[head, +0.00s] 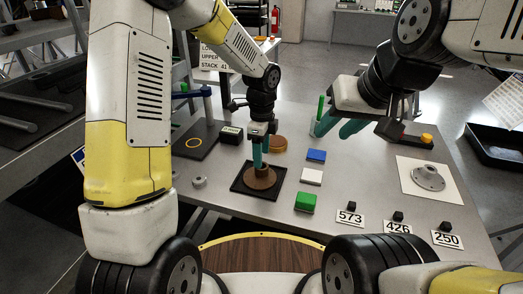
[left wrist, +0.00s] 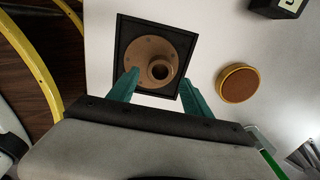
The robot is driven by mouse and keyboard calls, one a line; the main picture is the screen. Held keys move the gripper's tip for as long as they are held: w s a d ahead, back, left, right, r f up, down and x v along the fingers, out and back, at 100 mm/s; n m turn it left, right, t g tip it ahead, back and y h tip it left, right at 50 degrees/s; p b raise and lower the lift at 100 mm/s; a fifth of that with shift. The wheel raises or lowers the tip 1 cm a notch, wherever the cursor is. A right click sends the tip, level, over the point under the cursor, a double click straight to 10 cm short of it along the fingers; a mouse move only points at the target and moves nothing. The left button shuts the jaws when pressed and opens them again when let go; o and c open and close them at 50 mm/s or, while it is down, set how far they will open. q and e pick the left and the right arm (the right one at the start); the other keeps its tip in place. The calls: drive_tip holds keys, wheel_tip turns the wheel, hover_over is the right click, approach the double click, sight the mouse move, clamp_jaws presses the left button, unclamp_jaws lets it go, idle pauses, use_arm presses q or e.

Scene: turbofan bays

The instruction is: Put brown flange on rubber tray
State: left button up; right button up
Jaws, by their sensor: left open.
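The brown flange (head: 260,179) lies on the black rubber tray (head: 240,188) on the table, inside its rim. In the left wrist view the flange (left wrist: 147,58), with its raised hub and bore, sits flat within the square tray (left wrist: 122,38). My left gripper (head: 262,158) is directly above the flange, pointing down. Its teal fingers (left wrist: 158,84) are apart, one on either side of the hub; contact is not clear. My right gripper (head: 335,128) is to the right, over the table, with its teal fingers apart and nothing visible between them.
A round brown-orange disc (head: 278,142) lies behind the tray. Blue (head: 316,155), white (head: 312,177) and green (head: 305,202) blocks stand to its right. A grey flange (head: 428,178) rests on a white sheet. Number cards (head: 350,218) line the front right edge.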

use_arm(q)
drive_tip(key=s+a+r+n+t, duration=0.1)
drive_tip(key=a+r+n, duration=0.1)
drive_tip(key=r, duration=0.4)
drive_tip(key=s+a+r+n, duration=0.2)
drive_tip(key=r, duration=0.4)
drive_tip(key=s+a+r+n+t, duration=0.1)
drive_tip(key=s+a+r+n, duration=0.2)
drive_tip(key=s+n, duration=0.2)
drive_tip(key=s+a+r+n+t+h, duration=0.1)
drive_tip(key=s+a+r+n+t, duration=0.1)
drive_tip(key=s+n, duration=0.4)
drive_tip(key=s+a+r+n+t+h, duration=0.1)
drive_tip(key=s+a+r+n+t, duration=0.1)
drive_tip(key=s+a+r+n, duration=0.2)
drive_tip(key=shift+s+a+r+n, duration=0.15)
drive_tip(key=shift+s+a+n, duration=0.45)
drive_tip(key=shift+s+n, duration=0.35)
drive_tip(key=shift+w, duration=0.15)
